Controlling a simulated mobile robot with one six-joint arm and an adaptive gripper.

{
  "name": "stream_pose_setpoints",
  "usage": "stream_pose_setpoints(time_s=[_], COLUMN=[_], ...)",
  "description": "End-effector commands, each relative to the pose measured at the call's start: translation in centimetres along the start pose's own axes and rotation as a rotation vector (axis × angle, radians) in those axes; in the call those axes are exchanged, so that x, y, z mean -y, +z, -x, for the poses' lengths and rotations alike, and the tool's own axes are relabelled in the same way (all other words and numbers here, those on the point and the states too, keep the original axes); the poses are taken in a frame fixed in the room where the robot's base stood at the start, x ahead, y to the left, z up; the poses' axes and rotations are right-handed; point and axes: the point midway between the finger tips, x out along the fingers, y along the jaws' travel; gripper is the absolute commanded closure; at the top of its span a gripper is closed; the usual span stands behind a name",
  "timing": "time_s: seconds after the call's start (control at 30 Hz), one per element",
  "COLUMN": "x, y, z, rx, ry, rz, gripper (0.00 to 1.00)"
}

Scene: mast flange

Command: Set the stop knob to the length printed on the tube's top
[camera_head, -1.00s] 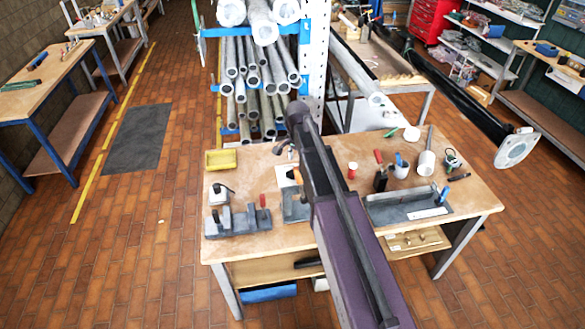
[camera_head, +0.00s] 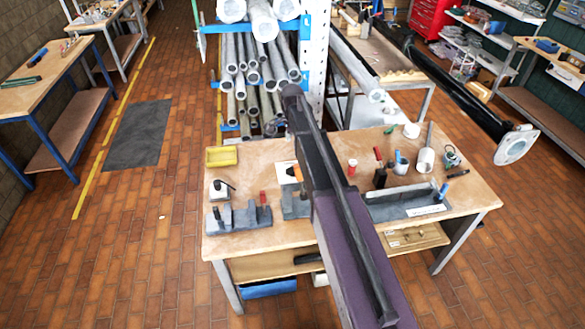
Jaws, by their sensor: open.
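My arm reaches from the bottom of the head view up across the workbench (camera_head: 250,165), and its far end is in front of the tube rack. My gripper is not visible; the arm hides the area around it. A grey fixture with upright blocks and a red-topped part (camera_head: 240,217) sits at the front left of the bench. A grey trough with a white label (camera_head: 405,202) sits at the right. I cannot make out which part is the stop knob. A white cylinder (camera_head: 425,159) stands at the back right. No printed length is readable on any tube.
A rack of grey tubes (camera_head: 262,75) stands behind the bench. A yellow tray (camera_head: 221,157), a red-capped item (camera_head: 352,167) and a blue-and-white cup (camera_head: 401,162) are on the bench. A long black mast with a pale flange (camera_head: 515,146) juts in at right.

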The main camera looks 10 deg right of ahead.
Motion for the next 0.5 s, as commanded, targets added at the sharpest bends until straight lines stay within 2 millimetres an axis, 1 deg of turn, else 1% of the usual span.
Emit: stream_pose_setpoints(time_s=[0.27,0.5], x=[0.0,0.0], y=[0.0,0.0], z=[-1.5,-3.3], rx=[0.0,0.0], ry=[0.0,0.0], rz=[0.001,0.001], gripper=[0.46,0.46])
